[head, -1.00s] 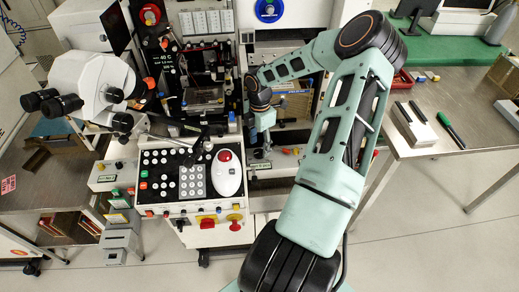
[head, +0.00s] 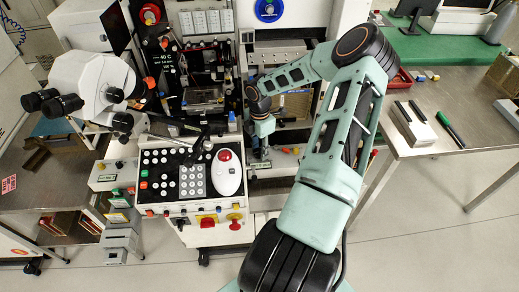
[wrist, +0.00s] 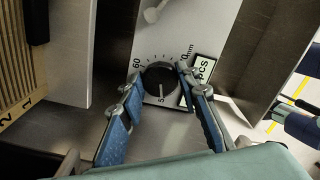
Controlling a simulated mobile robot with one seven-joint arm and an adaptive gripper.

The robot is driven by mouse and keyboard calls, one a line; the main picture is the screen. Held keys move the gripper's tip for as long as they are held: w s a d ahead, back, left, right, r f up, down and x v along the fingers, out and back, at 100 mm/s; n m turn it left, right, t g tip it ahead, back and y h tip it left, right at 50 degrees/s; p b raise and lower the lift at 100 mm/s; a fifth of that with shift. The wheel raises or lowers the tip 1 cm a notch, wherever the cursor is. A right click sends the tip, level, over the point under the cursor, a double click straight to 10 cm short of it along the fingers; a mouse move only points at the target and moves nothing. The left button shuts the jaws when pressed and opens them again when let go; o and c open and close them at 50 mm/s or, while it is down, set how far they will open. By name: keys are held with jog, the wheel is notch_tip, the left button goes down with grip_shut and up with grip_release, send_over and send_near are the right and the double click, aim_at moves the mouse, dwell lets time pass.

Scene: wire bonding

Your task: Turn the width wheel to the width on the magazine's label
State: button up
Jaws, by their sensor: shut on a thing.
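The width wheel (wrist: 160,80) is a small round black dial on a grey metal panel in the wrist view. Its printed scale shows 60 at upper left, a partly covered number with mm at upper right, and a partly hidden number below. A pale mark shows on the wheel's lower part. My gripper (wrist: 158,81) has its blue fingers shut on the wheel, one on each side. In the head view my gripper (head: 261,152) is at the machine's right section, and the wheel cannot be made out. I cannot read a width label on any magazine.
A small PCS plate (wrist: 202,70) sits right of the wheel, close to the right finger. A tan slotted block (wrist: 25,75) marked 1 and 2 is at left. Metal walls flank the panel. In the head view the control panel (head: 193,178) lies left of my gripper.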

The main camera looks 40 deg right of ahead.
aim_at(259, 152)
jog(key=shift+m, duration=0.3)
jog(key=m+b, duration=0.2)
jog(key=m, duration=0.1)
jog(key=shift+m, duration=0.3)
jog(key=m+b, duration=0.1)
jog(key=m, duration=0.2)
jog(key=shift+m, duration=0.3)
jog(key=m+b, duration=0.3)
jog(key=m, duration=0.3)
jog(key=shift+a, duration=0.1)
jog(key=shift+s+m, duration=0.1)
jog(key=shift+m, duration=0.2)
jog(key=o, duration=1.2)
jog(key=shift+c, duration=0.2)
notch_tip(259, 152, up, 12)
